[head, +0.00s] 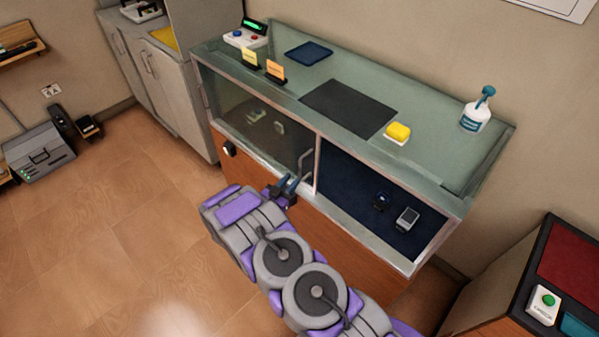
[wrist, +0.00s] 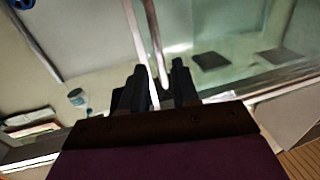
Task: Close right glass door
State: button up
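The display cabinet (head: 345,215) has a greenish glass pane (head: 250,125) over its left front. An upright metal handle (head: 307,165) is near that pane's right edge. The right front bay (head: 350,200) shows a dark blue interior without a visible pane across it; I cannot tell whether the right door is stacked at the left. My gripper (head: 284,187) is at the handle's lower end in the head view. In the wrist view, my gripper (wrist: 158,88) has its two dark fingers apart, with a pale bar (wrist: 153,40) running between them. Contact is unclear.
A red-topped stand (head: 570,265) is at right.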

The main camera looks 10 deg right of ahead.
aim_at(300, 170)
jog(key=b+x, duration=0.1)
jog(key=x, duration=0.5)
jog(key=shift+w+d, duration=0.2)
jog(key=shift+w, duration=0.1)
jog(key=shift+c, duration=0.4)
grip_shut()
